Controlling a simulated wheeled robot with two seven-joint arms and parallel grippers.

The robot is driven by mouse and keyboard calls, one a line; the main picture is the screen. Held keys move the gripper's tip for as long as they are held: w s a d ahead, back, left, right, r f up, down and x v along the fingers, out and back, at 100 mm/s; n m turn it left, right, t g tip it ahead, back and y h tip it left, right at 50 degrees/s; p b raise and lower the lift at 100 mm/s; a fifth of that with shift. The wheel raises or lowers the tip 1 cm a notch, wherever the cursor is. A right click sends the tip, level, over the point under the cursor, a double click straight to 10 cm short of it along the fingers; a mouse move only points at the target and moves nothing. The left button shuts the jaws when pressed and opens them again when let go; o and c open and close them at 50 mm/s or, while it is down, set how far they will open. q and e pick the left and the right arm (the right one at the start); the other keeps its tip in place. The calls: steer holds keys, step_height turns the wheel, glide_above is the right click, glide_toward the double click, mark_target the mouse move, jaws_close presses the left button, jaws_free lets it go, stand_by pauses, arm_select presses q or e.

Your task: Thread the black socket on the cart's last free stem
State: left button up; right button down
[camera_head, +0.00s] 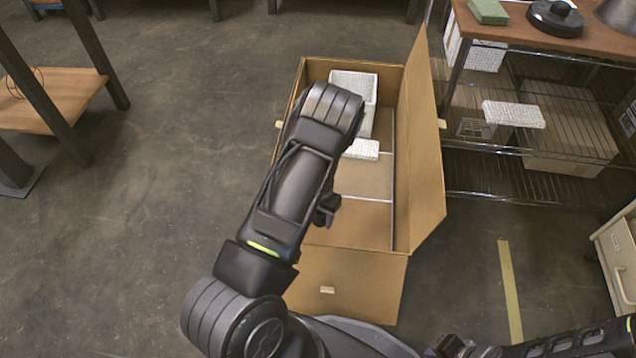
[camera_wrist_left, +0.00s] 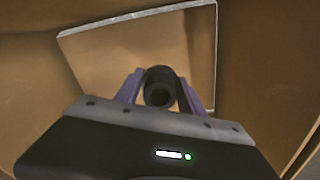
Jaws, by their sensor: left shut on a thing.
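A black socket (camera_wrist_left: 159,74) is in the left wrist view, a short hollow cylinder with its round opening facing the camera. My left gripper (camera_wrist_left: 160,92) is shut on it, with a purple finger on each side. Brown cardboard walls and a pale-edged panel surround it. In the head view my left arm reaches over the open cardboard box (camera_head: 425,165), and the arm hides the socket. My right gripper (camera_head: 465,348) is low at the bottom edge, small and partly cut off, its jaws unclear. I can make out no cart stem.
The box holds pale partitions and white textured blocks (camera_head: 363,149); its right flap stands up. A wire rack (camera_head: 530,150) with a wooden top stands at right, bearing a black round base (camera_head: 556,18) and a green block (camera_head: 489,11). Floor at left is clear.

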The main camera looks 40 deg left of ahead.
arm_select(q)
steer(key=w+d+r, duration=0.5)
steer(key=w+r, duration=0.3)
steer(key=w+d+r, duration=0.2)
steer(key=d+r, duration=0.1)
steer(key=r, duration=0.6)
steer(key=w+d+r, duration=0.2)
steer(key=d+r, duration=0.2)
steer(key=r, duration=0.5)
steer(key=w+d+r+m, duration=0.1)
steer(key=d+r, duration=0.3)
steer(key=r, duration=0.6)
steer(key=shift+w, duration=0.55)
steer(key=shift+s+d, duration=0.1)
